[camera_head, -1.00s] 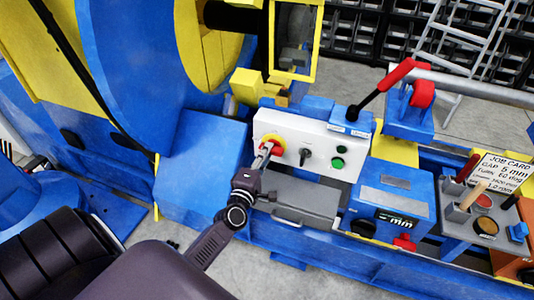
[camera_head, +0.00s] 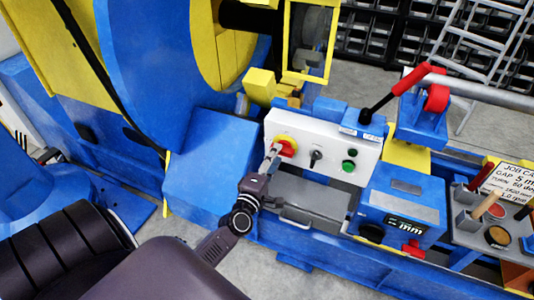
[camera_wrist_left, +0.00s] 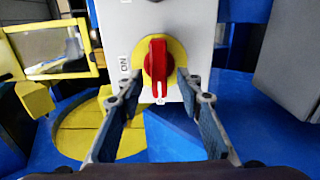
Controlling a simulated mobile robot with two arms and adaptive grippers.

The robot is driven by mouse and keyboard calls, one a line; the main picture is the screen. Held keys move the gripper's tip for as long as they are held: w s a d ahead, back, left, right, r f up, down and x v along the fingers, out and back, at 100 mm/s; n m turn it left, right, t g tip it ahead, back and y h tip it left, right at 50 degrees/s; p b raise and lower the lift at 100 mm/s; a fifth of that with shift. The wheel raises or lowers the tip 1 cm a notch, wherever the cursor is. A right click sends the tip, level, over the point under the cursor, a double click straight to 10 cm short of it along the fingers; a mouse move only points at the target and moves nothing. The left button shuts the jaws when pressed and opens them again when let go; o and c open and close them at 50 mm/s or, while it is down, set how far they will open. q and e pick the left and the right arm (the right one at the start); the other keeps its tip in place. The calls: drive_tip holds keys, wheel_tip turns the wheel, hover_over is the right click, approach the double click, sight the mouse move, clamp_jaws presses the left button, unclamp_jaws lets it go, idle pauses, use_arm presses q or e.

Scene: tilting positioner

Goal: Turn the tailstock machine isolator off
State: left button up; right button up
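The isolator is a red handle on a yellow disc (camera_head: 287,147) at the left end of the white panel. In the left wrist view the red handle (camera_wrist_left: 158,66) stands upright in the picture, and the ON lettering (camera_wrist_left: 124,63) is left of the disc. The handle does not point at that lettering. My left gripper (camera_head: 275,151) is at the disc's lower left in the head view. In the wrist view its fingers (camera_wrist_left: 159,86) are open, one each side of the handle's lower end, with gaps to it. My right gripper is not in view.
The white panel also carries a black switch (camera_head: 316,155), a green button (camera_head: 348,166) and another button above it. A grey ledge (camera_head: 310,194) lies below the panel. A red-gripped lever (camera_head: 402,90) rises at the right. A blue gauge box (camera_head: 400,205) stands lower right.

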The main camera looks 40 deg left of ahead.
use_arm(q)
drive_tip(key=v, duration=1)
drive_tip(key=shift+s+d, duration=0.1)
drive_tip(key=s+d+f+m+g+h, duration=0.1)
drive_tip(key=s+d+f+m+g, duration=0.2)
drive_tip(key=f, duration=0.7)
drive_tip(key=s+d+f+m+g+h, duration=0.25)
drive_tip(key=s+f+m, duration=0.2)
drive_tip(key=f, duration=0.65)
drive_tip(key=s+d+f+m+g+h, duration=0.1)
drive_tip(key=s+d+f+m+g, duration=0.3)
drive_tip(key=f, duration=0.6)
drive_tip(key=s+f+m+g, duration=0.2)
drive_tip(key=s+f+m, duration=0.2)
drive_tip(key=s, duration=0.5)
drive_tip(key=s+d+f+m+g, duration=0.1)
drive_tip(key=s+f+m, duration=0.3)
drive_tip(key=s+f, duration=0.4)
drive_tip(key=s+d+f+m+g, duration=0.1)
drive_tip(key=s+f+m+g, duration=0.3)
drive_tip(key=s, duration=0.7)
wheel_tip(320, 180, down, 3)
drive_tip(key=shift+r, duration=0.15)
drive_tip(key=shift+w+d+y, duration=0.15)
drive_tip(key=shift+y, duration=0.1)
